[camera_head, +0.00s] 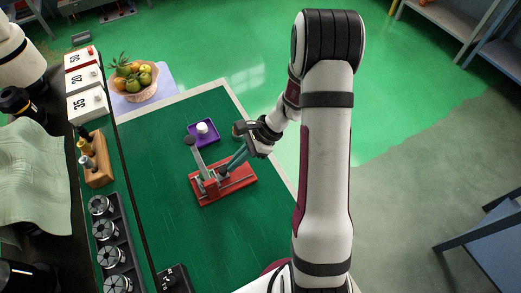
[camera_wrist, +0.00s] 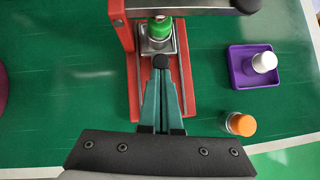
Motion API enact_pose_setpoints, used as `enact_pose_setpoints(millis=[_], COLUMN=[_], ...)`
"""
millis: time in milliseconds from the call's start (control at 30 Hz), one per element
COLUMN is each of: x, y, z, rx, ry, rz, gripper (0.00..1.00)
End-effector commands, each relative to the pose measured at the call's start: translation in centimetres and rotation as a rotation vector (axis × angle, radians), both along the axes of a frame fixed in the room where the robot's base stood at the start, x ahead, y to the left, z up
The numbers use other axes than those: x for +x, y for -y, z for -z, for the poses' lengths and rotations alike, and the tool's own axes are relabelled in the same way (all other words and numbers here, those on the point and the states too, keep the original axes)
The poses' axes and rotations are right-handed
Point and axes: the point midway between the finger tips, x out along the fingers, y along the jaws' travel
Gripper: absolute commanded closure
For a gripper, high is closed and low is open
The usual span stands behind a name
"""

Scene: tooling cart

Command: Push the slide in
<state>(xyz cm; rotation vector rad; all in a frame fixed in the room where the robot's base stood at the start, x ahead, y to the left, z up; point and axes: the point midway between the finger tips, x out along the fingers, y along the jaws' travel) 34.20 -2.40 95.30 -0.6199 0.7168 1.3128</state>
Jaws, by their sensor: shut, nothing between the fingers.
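A red fixture base (camera_head: 238,190) lies on the green mat, and it also fills the middle of the wrist view (camera_wrist: 187,104). On it, a square metal slide (camera_wrist: 146,47) sits between rails and carries a green piece (camera_wrist: 160,27). A black knob (camera_wrist: 160,62) shows at the slide's near edge. My gripper (camera_head: 223,172) has its teal fingers shut, with the tips (camera_wrist: 161,72) right at this knob. I cannot tell whether they touch it. A metal lever arm (camera_wrist: 195,11) with a black end spans the fixture above the slide's far part.
A purple tray (camera_wrist: 238,78) with a white-capped piece (camera_wrist: 264,62) stands beside the fixture. An orange-topped cylinder (camera_wrist: 241,124) stands near it. A wooden tool block (camera_head: 98,165), a collet rack (camera_head: 126,235) and a fruit basket (camera_head: 133,82) are to the left. The mat's front part is mostly clear.

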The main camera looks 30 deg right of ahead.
Motion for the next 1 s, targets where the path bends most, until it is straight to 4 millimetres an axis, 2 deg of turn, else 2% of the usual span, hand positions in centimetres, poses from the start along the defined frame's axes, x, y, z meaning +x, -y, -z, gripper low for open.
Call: enact_pose_setpoints(millis=[167,267,367,500,700,900,967,1000], x=[-0.2,-0.3,-0.7,-1.0,-1.5,-1.7,-1.8,-2.1], y=[-0.2,1.4,4.3,7.0,9.7,10.2,9.6,8.4], z=[0.1,-0.2,-0.9,-4.5,-7.6,-8.4,-9.0,-10.1], rx=[0.011,0.008,0.002,0.000,0.001,0.001,-0.012,-0.036], ry=[-0.009,-0.006,-0.001,0.003,0.001,0.000,0.007,0.021], rz=[-0.001,0.003,0.006,0.004,0.002,0.000,-0.029,-0.080], gripper=[1.00,1.00,1.00,1.00,1.00,1.00,1.00,1.00])
